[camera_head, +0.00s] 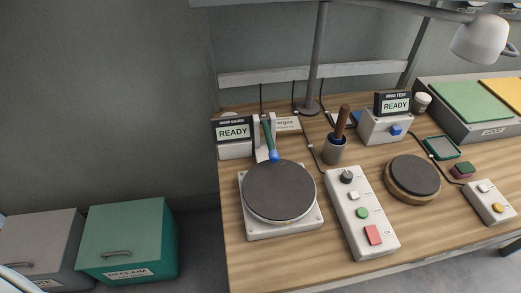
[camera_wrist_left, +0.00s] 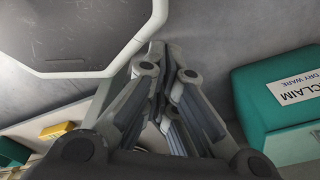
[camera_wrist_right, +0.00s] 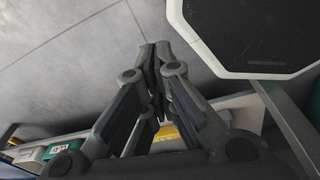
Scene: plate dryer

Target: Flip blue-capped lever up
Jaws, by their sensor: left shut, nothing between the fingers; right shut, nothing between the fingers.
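A teal stick-shaped lever (camera_head: 267,133) with a rounded blue cap (camera_head: 273,155) at its lower, nearer end stands behind the dark round plate (camera_head: 279,190) on the left of the bench. It leans beside a white block and the left READY display (camera_head: 233,132). Its base is partly hidden by the plate. A small blue block (camera_head: 396,130) is on the front of the right READY box. My left gripper (camera_wrist_left: 160,50) is shut and empty in the left wrist view, away from the bench things. My right gripper (camera_wrist_right: 155,50) is shut and empty in the right wrist view.
A control box (camera_head: 362,225) with a knob and buttons stands right of the plate. A grey cup (camera_head: 335,152) holds a brown-handled tool. A lamp (camera_head: 480,38) hangs above. A teal reclaim bin (camera_head: 127,240) stands left of the bench. The bench's front left (camera_head: 280,265) is clear.

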